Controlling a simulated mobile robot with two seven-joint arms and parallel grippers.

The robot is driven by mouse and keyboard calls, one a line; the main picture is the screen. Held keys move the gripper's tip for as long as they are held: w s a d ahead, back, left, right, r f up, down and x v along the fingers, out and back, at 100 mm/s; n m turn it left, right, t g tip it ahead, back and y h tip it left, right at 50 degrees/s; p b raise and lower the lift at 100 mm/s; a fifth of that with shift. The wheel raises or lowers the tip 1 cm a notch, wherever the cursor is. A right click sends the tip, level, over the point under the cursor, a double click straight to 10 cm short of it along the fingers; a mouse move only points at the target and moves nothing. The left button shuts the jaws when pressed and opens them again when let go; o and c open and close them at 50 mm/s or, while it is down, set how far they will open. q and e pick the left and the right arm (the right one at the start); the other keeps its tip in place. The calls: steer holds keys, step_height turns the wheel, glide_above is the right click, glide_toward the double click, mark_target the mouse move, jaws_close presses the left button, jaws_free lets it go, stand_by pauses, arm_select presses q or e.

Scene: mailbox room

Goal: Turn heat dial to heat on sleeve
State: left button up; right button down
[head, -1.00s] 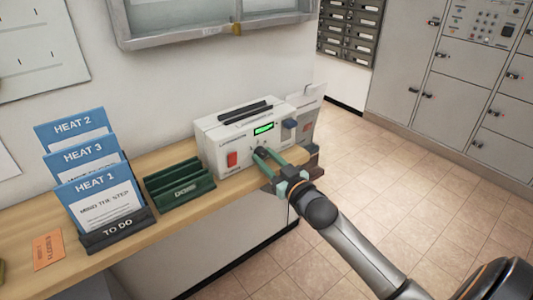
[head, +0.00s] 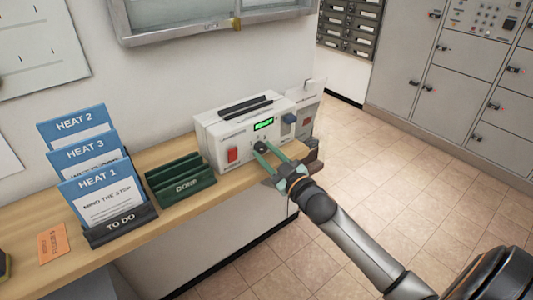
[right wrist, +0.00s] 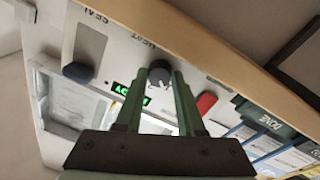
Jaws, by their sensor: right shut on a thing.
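The white laminator (head: 218,135) stands on the wooden shelf, with a green-lit display, a red switch and a blue knob on its front. The dark round heat dial (right wrist: 158,74) is below the display, under lettering that reads HEAT in the right wrist view. My right gripper (head: 266,149) is shut on the dial, one green finger on each side of it. The dial's exact setting is too small to read. Sleeves marked HEAT 1 (head: 100,198), HEAT 3 (head: 84,152) and HEAT 2 (head: 74,124) stand in the TO DO rack (head: 122,226). My left gripper is out of view.
A green DONE rack (head: 181,182) stands empty between the TO DO rack and the laminator. An orange card (head: 53,243) lies at the shelf's left. A framed cabinet (head: 210,25) hangs above the laminator. Grey lockers (head: 410,75) stand across the open tiled floor.

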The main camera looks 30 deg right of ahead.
steer(key=c, duration=0.5)
jaws_free()
steer(key=s, duration=0.8)
steer(key=s+f, duration=0.1)
steer(key=s, duration=0.3)
steer(key=shift+s+d, duration=0.15)
steer(key=shift+s, duration=0.1)
